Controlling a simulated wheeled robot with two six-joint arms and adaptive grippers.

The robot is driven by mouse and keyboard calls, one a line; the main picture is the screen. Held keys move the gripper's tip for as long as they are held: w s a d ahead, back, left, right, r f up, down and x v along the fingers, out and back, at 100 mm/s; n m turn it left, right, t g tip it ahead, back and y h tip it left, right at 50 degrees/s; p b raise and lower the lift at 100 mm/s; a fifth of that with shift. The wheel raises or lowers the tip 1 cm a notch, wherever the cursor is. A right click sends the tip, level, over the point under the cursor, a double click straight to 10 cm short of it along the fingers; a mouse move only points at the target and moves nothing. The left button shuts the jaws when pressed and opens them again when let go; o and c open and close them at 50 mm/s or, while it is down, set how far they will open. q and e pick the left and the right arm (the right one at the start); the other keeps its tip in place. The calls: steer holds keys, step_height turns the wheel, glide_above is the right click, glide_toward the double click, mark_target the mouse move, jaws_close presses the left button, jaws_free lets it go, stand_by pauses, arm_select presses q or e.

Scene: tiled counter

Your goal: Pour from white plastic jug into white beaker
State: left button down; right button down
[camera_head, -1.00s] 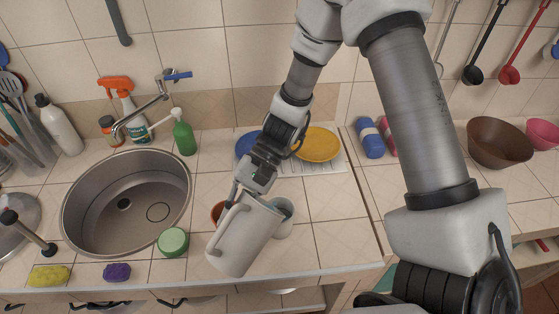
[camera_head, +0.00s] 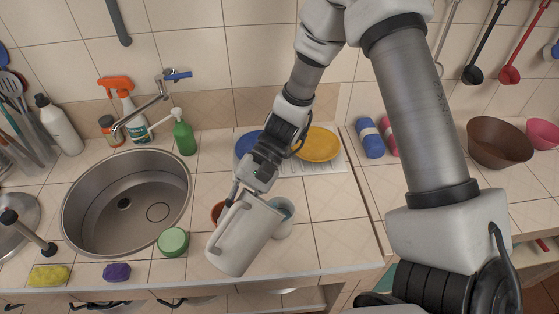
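The white plastic jug (camera_head: 242,242) is above the front of the counter, tilted toward the right. My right gripper (camera_head: 243,190) is at the upper part of the jug's handle and appears shut on it; the fingertips are small and partly hidden. The white beaker (camera_head: 286,228) stands on the tiles just right of the jug, with its bluish inside partly showing. The jug's upper right edge overlaps the beaker in the picture. I cannot tell whether they touch or whether liquid is flowing. My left gripper is not in view.
An orange-brown cup (camera_head: 217,211) is partly hidden behind the jug. A green round container (camera_head: 173,241) stands to the left, beside the sink (camera_head: 91,222). A rack with a yellow plate (camera_head: 318,145) is behind. The tiles right of the beaker (camera_head: 335,230) are clear.

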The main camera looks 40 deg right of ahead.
steer(key=shift+s+a+f+h, duration=0.1)
steer(key=shift+a+f+h, duration=0.05)
steer(key=shift+f+h, duration=0.3)
steer(key=shift+r+t+h+p, duration=0.3)
steer(key=shift+r+h+p, duration=0.25)
steer(key=shift+h+p, duration=0.5)
steer(key=shift+a+f+b, duration=0.25)
steer(key=shift+f+b, duration=0.1)
steer(key=shift+f, duration=0.05)
steer(key=shift+s+a, duration=0.1)
steer(key=shift+a, duration=0.1)
steer(key=shift+d+r+p, duration=0.15)
steer(key=shift+r+p, duration=0.25)
steer(key=shift+r, duration=0.15)
step_height(320, 180, up, 4)
steer(key=p, duration=0.3)
steer(key=shift+f, duration=0.1)
steer(key=shift+r, duration=0.2)
steer(key=shift+f, duration=0.1)
steer(key=shift+d+f, duration=0.1)
steer(key=shift+d, duration=0.05)
